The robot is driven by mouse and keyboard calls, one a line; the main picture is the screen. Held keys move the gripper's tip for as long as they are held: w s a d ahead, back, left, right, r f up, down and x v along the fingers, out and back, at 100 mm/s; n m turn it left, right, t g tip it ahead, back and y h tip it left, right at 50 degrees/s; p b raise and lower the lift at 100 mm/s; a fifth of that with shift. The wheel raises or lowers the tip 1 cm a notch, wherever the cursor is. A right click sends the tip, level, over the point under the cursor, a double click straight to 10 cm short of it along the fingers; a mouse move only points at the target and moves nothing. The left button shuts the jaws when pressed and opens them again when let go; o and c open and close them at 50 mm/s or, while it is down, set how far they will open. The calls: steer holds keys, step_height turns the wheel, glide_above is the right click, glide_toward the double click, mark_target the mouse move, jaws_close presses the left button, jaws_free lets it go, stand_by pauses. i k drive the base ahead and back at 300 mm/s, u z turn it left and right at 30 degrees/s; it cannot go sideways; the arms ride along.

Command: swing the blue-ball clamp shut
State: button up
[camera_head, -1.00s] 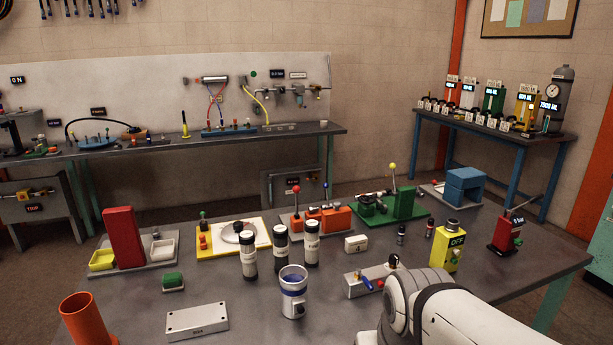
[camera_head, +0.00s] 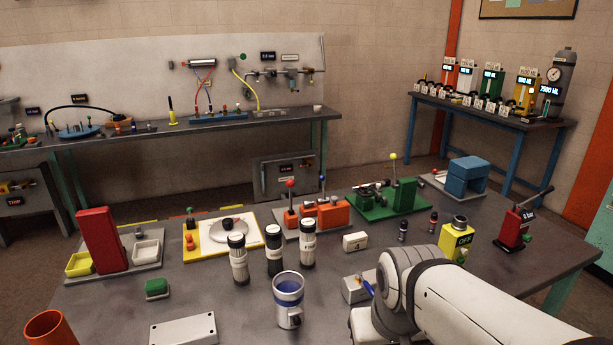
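The blue-ball clamp (camera_head: 322,188) has a thin upright lever topped by a small blue ball. It stands on an orange fixture (camera_head: 332,212) on a grey plate, in the middle of the table. A second upright lever with a red ball (camera_head: 290,184) stands on the same fixture, to its left. It is too small to tell how the clamp's jaw sits. My white arm comes in from the lower right, nearer the camera and apart from the clamp. My gripper's fingers do not show.
Black-and-white cylinders (camera_head: 275,250) and a blue-rimmed cup (camera_head: 289,299) stand in front of the fixture. A green fixture with a yellow-ball lever (camera_head: 393,158) is at its right, a yellow tray (camera_head: 190,248) at its left. My arm partly covers a grey box (camera_head: 354,289).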

mark_target(321, 178)
steer(key=u, duration=2.35)
steer(key=k, duration=1.05)
steer(key=z, duration=1.8)
steer(key=i, duration=1)
steer(key=z, duration=0.05)
